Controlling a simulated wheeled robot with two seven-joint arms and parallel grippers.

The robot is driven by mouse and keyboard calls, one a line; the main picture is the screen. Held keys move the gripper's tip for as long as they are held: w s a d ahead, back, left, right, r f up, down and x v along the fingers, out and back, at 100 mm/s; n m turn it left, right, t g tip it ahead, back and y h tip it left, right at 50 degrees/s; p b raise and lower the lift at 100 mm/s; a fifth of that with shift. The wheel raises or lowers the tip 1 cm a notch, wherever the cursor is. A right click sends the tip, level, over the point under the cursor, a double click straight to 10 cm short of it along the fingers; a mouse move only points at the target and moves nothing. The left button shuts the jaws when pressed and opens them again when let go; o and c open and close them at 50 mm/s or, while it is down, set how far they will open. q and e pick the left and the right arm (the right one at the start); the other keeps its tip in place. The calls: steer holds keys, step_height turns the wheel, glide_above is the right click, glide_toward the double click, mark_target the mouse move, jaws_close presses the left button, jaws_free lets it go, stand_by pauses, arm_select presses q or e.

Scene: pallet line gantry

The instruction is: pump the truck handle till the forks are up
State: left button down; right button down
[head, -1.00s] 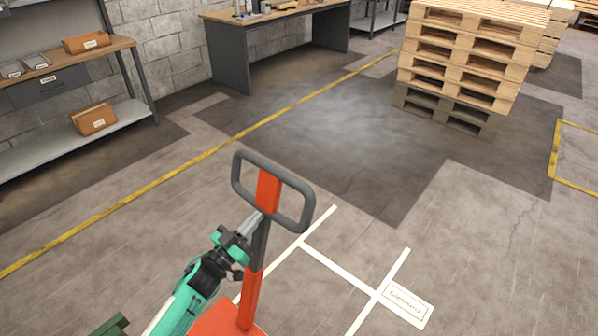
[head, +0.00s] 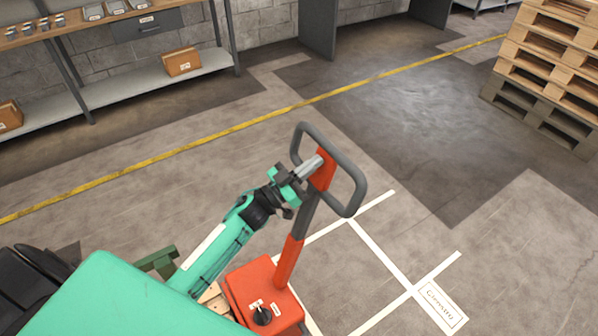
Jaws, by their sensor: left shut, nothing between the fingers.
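The pallet truck's handle (head: 295,240) is an orange and dark grey shaft with a dark grey loop grip on top, leaning to the right. It rises from the orange truck body (head: 248,284), which has a small black knob on it. My left gripper (head: 312,166) is shut with its fingertips at the orange head of the handle, just inside or against the loop; I cannot tell whether they touch. It holds nothing. The forks are hidden behind my arm and the truck body. My right gripper is not in view.
White floor lines and a label (head: 441,307) lie right of the truck. A yellow line (head: 240,124) crosses the floor. A shelf unit (head: 160,88) with boxes stands at the back left. A pallet stack (head: 548,60) is at the back right. The middle floor is clear.

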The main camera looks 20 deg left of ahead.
mark_target(325, 154)
arm_select(q)
steer(key=x, duration=0.4)
steer(key=shift+r+p, duration=0.25)
steer(key=shift+p, duration=0.15)
steer(key=shift+w+d+f, duration=0.5)
steer(key=shift+w+f, duration=0.3)
steer(key=shift+w+d+f, duration=0.3)
steer(key=shift+w, duration=0.15)
steer(key=w+d+f+g+y, duration=0.1)
steer(key=w+d+f, duration=0.4)
steer(key=w, duration=0.4)
steer(key=shift+w+d+f+g+y, duration=0.25)
steer(key=shift+d+g+y, duration=0.15)
steer(key=shift+d, duration=0.25)
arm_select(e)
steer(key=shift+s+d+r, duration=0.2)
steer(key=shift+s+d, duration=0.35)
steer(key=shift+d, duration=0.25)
arm_select(q)
steer(key=shift+r, duration=0.1)
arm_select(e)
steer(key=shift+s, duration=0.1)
